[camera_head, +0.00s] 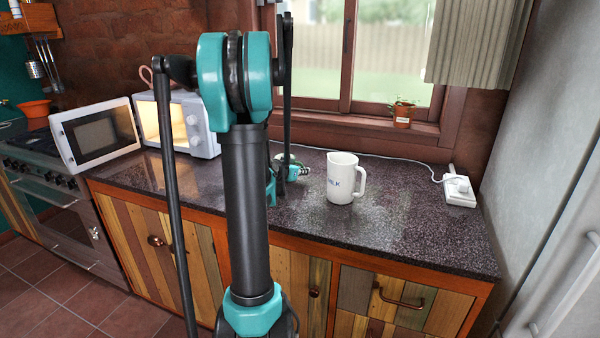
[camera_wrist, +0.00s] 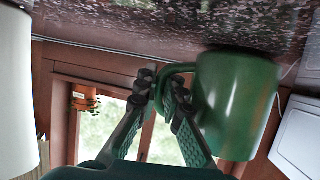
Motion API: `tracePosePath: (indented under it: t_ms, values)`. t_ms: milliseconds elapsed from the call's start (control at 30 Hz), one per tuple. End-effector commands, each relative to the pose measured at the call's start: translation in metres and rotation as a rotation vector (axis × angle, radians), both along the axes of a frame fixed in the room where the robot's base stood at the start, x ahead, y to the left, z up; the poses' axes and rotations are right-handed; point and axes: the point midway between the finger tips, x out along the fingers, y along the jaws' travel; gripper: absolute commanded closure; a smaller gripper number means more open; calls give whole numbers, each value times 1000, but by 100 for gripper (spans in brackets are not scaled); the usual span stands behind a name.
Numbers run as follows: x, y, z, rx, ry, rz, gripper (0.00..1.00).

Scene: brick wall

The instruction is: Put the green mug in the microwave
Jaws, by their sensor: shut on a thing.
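The green mug (camera_wrist: 236,105) is large at the right of the wrist view, which shows the scene upside down. My gripper (camera_wrist: 167,95) is shut on the mug's handle, the mug's body beside the fingers. I cannot tell whether its base touches the counter. In the head view my gripper (camera_head: 292,172) is low over the counter behind my arm, which hides most or all of the mug. The white microwave (camera_head: 203,146) stands at the counter's left, its lit inside showing and its door (camera_head: 95,132) swung open to the left.
A white milk jug (camera_head: 341,180) stands on the dark counter (camera_head: 420,215) just right of my gripper. A socket strip (camera_head: 459,191) with a cable lies at the right. A potted plant (camera_head: 402,113) is on the window sill. The counter front between jug and right end is clear.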

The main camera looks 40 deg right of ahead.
Motion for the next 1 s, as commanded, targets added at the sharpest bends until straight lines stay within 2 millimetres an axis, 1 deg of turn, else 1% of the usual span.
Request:
tracePosePath:
  t_ms: [167, 367, 1000]
  values:
    - [0, 0, 9, 0, 0, 0, 100]
    - [-1, 0, 26, 0, 0, 0, 100]
    - [0, 0, 106, 0, 0, 0, 100]
